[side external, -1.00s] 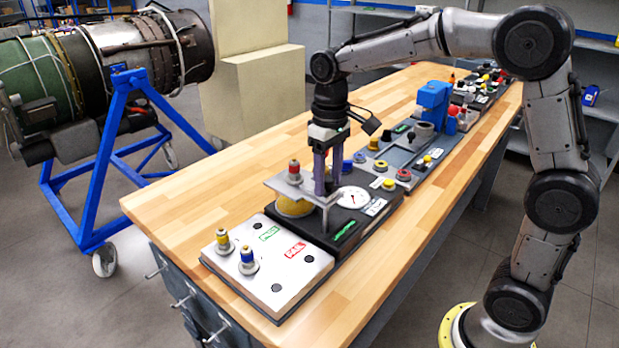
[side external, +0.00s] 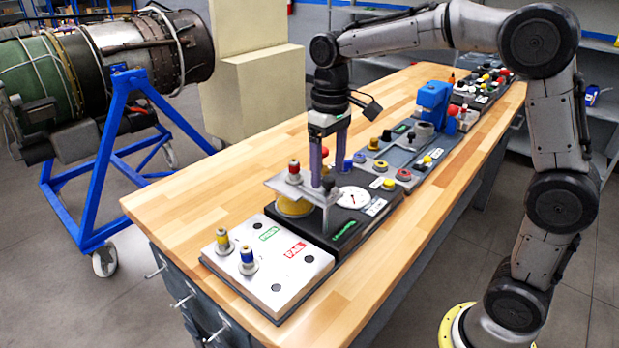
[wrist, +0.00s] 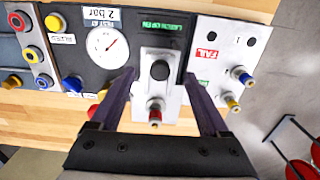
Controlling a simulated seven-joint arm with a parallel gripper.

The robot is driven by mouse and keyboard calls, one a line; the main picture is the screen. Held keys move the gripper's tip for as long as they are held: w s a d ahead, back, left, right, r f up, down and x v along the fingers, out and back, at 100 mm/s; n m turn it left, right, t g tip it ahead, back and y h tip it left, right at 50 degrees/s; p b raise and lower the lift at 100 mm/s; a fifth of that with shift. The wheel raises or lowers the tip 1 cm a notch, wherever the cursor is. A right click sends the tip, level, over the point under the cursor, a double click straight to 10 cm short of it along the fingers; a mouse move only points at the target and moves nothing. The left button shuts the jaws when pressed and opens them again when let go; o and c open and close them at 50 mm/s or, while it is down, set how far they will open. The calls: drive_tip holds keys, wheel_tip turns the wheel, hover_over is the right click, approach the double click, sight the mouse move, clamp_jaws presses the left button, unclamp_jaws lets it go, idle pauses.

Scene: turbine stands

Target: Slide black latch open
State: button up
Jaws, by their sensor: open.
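The black latch knob (side external: 328,183) stands on a grey metal plate (side external: 275,184) over the dark gauge panel in the side view. In the wrist view the round black knob (wrist: 159,70) is near the picture's middle, on the light plate (wrist: 150,97). My gripper (side external: 328,174) is open and points down over the plate. In the wrist view its two purple fingers (wrist: 160,76) are spread either side of the plate, with the knob between them in the picture. The fingers look clear of the knob; their exact height is hard to tell.
A red-topped post (side external: 294,171) stands on the plate. A green label (wrist: 162,25) and a pressure gauge (wrist: 107,43) are beside it. A white panel (side external: 283,280) carries yellow and blue connectors. A panel with coloured buttons (side external: 387,172) lies beyond. Bare wood is free at left.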

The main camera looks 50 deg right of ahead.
sight(329, 178)
drive_tip(key=shift+r, duration=2.25)
drive_tip(key=shift+r, duration=0.15)
drive_tip(key=s+r+t, duration=0.3)
drive_tip(key=s+r, duration=0.2)
drive_tip(key=s, duration=0.7)
drive_tip(key=s+f+t, duration=0.2)
drive_tip(key=s+f, duration=0.7)
drive_tip(key=f, duration=0.1)
drive_tip(key=shift+s+a+t, duration=0.25)
drive_tip(key=shift+a+t, duration=0.05)
drive_tip(key=shift+a, duration=0.05)
